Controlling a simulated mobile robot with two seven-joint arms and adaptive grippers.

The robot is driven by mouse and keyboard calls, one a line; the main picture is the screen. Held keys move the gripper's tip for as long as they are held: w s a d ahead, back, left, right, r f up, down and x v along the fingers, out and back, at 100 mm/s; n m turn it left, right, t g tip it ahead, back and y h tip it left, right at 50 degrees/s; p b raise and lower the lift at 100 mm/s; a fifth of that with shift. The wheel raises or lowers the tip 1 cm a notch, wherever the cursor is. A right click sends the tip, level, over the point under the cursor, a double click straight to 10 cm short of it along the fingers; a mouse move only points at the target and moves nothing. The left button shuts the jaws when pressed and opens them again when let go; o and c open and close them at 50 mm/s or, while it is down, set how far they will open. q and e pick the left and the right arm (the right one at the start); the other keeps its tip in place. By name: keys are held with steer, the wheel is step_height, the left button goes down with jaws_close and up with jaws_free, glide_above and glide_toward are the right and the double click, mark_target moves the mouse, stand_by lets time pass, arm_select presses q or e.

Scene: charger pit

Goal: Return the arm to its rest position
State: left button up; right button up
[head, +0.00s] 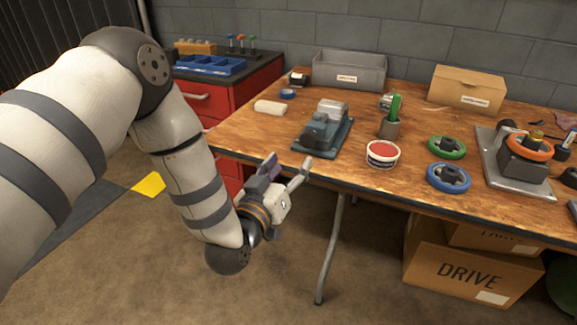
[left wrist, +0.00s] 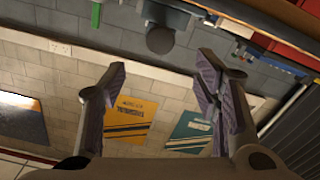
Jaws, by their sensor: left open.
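My left arm (head: 190,175) comes in from the left in the head view and bends down at the elbow. My left gripper (head: 288,168) is in front of the table's front left edge, over the floor. Its two fingers are spread apart. In the left wrist view the gripper (left wrist: 160,90) also shows both fingers wide apart, with nothing between them and a wall with posters behind. My right gripper is in neither view.
The wooden table (head: 255,135) holds a vise (head: 325,125), a red-topped tub (head: 383,154), green (head: 446,147) and blue (head: 449,178) rings, a grey bin (head: 350,72) and a cardboard box (head: 467,88). A red cabinet (head: 228,95) stands behind left. Boxes (head: 470,272) sit underneath.

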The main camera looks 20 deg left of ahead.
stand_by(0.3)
arm_select(q)
steer(key=s+d+f+m+g+p, duration=0.1)
steer(key=s+f+m+g+p, duration=0.15)
steer(key=s+f+g, duration=1.2)
steer(key=s+a+f+g, duration=0.1)
steer(key=s+g, duration=0.1)
steer(key=s, duration=0.9)
steer(key=s+a+f+g+p, duration=0.1)
steer(key=s+g, duration=0.1)
steer(key=s, duration=1)
steer(key=s+a+f+g+p, duration=0.1)
steer(key=s+f+g, duration=0.1)
steer(key=s, duration=1)
steer(key=shift+a+y, duration=0.25)
steer(key=shift+y, duration=0.05)
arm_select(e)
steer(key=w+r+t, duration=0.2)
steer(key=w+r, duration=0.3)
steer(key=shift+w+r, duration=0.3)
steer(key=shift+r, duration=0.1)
